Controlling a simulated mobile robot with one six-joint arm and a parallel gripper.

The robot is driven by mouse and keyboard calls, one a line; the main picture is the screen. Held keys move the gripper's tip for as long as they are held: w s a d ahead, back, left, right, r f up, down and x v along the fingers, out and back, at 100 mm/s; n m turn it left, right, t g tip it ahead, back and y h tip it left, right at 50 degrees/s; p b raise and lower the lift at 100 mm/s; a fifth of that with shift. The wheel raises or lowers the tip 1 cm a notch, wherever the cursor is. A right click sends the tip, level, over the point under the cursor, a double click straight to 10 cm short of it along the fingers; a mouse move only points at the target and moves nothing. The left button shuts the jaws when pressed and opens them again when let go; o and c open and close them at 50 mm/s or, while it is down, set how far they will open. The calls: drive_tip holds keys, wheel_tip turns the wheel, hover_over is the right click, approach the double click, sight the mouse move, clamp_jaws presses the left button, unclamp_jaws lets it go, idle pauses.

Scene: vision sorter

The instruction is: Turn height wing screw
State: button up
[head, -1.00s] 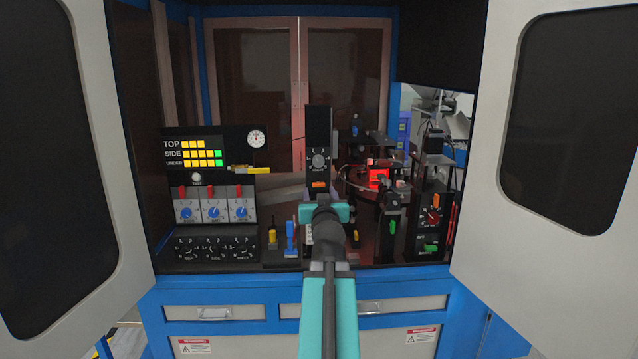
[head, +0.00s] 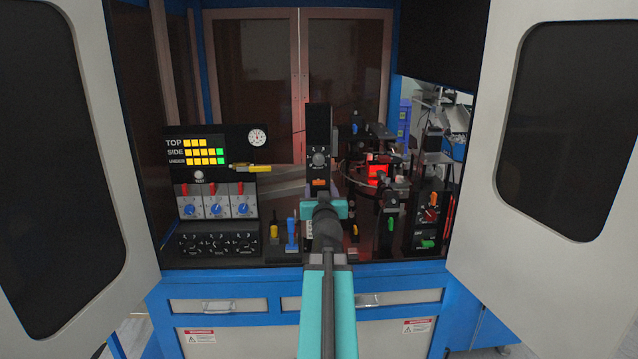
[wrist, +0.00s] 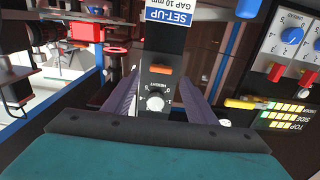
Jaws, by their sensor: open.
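A black upright post carries a grey knob (head: 319,159) with a short orange wing (head: 318,182) below it in the head view. In the wrist view, which sees the post upside down, the knob (wrist: 155,102) sits on a numbered dial whose small label seems to read HEIGHT. The orange wing (wrist: 161,70) shows farther up the picture. My gripper (wrist: 160,85) is open, with one dark finger on either side of the post in the picture. No contact with the knob is visible. In the head view my wrist (head: 325,215) hides the post's lower part and the fingers.
A panel with red switches and blue dials (head: 214,200) stands left. A yellow-tipped part (head: 250,168) sticks out from it. Blue (head: 292,234) and green (head: 391,224) handles flank my wrist. A red-lit unit (head: 378,171) and a black control box (head: 428,222) stand right. Open cabinet doors (head: 75,60) frame both sides.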

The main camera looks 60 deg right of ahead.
sight(319, 183)
drive_tip(key=shift+p+x, duration=0.45)
drive_tip(key=shift+x, duration=1.6)
drive_tip(key=shift+a, duration=0.1)
drive_tip(key=shift+f, duration=0.1)
drive_tip(key=c, duration=1.1)
